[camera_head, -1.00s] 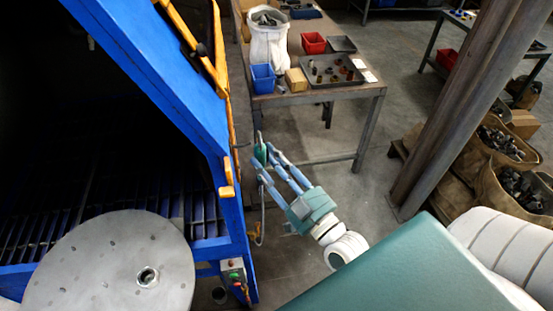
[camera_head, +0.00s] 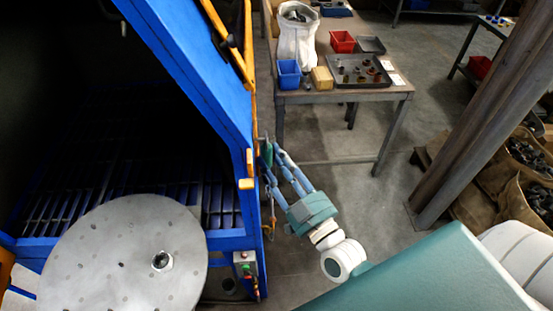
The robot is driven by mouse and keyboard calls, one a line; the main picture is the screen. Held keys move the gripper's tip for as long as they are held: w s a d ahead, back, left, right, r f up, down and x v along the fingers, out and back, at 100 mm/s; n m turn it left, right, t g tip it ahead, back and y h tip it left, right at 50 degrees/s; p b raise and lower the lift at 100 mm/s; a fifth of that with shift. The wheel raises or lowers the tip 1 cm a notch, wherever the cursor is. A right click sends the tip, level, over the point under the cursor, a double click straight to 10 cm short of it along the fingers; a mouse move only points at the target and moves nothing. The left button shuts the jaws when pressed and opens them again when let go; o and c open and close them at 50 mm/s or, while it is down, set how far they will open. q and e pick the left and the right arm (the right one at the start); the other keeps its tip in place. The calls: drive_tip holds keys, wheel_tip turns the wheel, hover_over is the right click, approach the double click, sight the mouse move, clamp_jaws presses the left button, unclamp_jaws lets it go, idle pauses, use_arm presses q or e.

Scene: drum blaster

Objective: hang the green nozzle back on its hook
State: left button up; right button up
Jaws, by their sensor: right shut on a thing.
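The green nozzle (camera_head: 267,156) is between the fingertips of my right gripper (camera_head: 271,160), beside the outer edge of the blue blaster frame. My right gripper is shut on it, with its blue fingers pointing up and left. A thin hose hangs below the nozzle along the blue post. The hook cannot be made out clearly; the fingers and the frame's yellow edge crowd that spot. My left gripper is not in view.
The blaster's blue frame (camera_head: 185,80) and round grey turntable (camera_head: 120,262) fill the left. A control box (camera_head: 245,264) sits low on the post. A work table (camera_head: 345,96) with bins stands behind. A pillar (camera_head: 480,125) rises at right. The floor between is clear.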

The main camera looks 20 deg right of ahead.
idle(0.4)
drive_tip(key=o, duration=1.4)
drive_tip(key=shift+c, duration=0.2)
drive_tip(key=shift+s, duration=0.15)
